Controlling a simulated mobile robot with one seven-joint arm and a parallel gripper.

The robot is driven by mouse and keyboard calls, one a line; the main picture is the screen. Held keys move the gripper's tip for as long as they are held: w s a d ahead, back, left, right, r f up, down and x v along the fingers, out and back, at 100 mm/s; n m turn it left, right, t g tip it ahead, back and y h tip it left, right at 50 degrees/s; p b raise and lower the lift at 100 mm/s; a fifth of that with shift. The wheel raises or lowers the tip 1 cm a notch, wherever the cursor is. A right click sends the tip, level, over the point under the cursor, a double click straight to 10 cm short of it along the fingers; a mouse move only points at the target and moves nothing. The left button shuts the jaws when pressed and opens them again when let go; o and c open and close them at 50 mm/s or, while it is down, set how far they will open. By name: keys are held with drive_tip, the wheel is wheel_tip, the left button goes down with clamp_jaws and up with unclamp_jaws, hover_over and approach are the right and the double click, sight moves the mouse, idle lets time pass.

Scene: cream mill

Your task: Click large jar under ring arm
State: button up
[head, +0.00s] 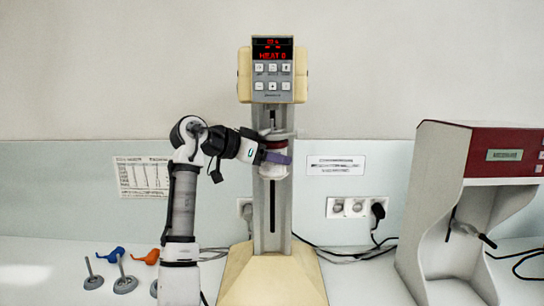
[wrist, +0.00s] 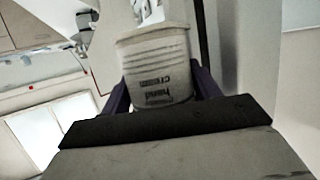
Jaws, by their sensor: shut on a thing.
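My gripper (head: 282,158), with purple fingers, is shut on the large jar (wrist: 158,75) in front of the mill's column. In the wrist view the jar is pale and ribbed, with dark lettering, between the two fingers. In the head view a finger crosses the jar, and its pale lower part (head: 273,171) shows below. The pale ring arm (head: 280,134) sticks out from the column just above. A dark red band shows between the ring arm and my finger. The jar looks upright and close under the ring arm; I cannot tell whether they touch.
The cream mill (head: 272,280) stands on the white bench, with a lit red display (head: 272,49) on top. Small grey stands, a blue piece (head: 110,254) and an orange piece (head: 148,257) are at left. A red-topped machine (head: 495,150) stands at right. Cables run behind the mill.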

drive_tip(key=shift+r, duration=0.15)
drive_tip(key=o, duration=1.4)
drive_tip(key=shift+r, duration=0.1)
drive_tip(key=shift+s+a+r, duration=0.2)
drive_tip(key=shift+s+a, duration=0.05)
drive_tip(key=shift+a, duration=0.3)
drive_tip(key=v, duration=0.7)
drive_tip(key=shift+s+a, duration=0.2)
drive_tip(key=shift+a, duration=0.1)
